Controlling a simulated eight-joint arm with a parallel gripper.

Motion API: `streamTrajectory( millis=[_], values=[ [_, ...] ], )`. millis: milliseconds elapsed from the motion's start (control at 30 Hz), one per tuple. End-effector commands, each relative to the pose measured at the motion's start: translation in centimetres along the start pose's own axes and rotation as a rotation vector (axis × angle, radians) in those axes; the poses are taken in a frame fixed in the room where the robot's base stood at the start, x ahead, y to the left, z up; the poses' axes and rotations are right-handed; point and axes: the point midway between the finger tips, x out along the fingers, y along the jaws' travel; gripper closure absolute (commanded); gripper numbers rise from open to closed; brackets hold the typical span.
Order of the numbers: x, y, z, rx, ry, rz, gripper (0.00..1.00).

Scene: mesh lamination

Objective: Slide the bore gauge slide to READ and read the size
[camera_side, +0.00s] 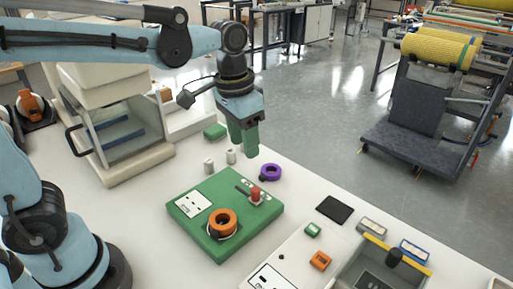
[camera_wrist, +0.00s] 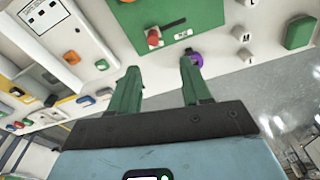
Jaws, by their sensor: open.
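The bore gauge is a green block (camera_side: 182,210) on the white table, with a white label plate (camera_side: 193,204) and an orange ring (camera_side: 223,222) on top. Its red slide knob (camera_side: 255,194) stands upright near the far right corner, beside a dark slot (camera_side: 243,188). In the wrist view the red knob (camera_wrist: 153,37) and the slot (camera_wrist: 175,23) show at the top, beyond the fingertips. The lettering is too small to read. My gripper (camera_side: 244,145) is above and behind the block, fingers pointing down. In the wrist view its green fingers (camera_wrist: 162,66) are apart with nothing between them.
A purple ring (camera_side: 270,171) lies just right of the block. Two small white cylinders (camera_side: 231,157) stand behind it. A clear-fronted cabinet (camera_side: 118,133) is at the left. A black pad (camera_side: 334,209) and a grey tray (camera_side: 353,267) are at the right.

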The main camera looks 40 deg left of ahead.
Motion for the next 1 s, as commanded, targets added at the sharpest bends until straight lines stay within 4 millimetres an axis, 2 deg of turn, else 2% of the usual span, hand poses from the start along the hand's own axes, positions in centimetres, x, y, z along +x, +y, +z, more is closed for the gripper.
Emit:
streamTrajectory(
  millis=[33,200,467,1000],
  values=[
    [0.1,0.4,-0.7,0.015,-0.031,0.003,0.52],
    [0.3,1.2,-1.6,0.045,-0.103,0.008,0.52],
    [1.6,1.4,-1.6,0.050,-0.119,0.009,0.52],
    [9.6,1.4,-0.7,0.050,-0.114,0.009,0.52]
  ],
)
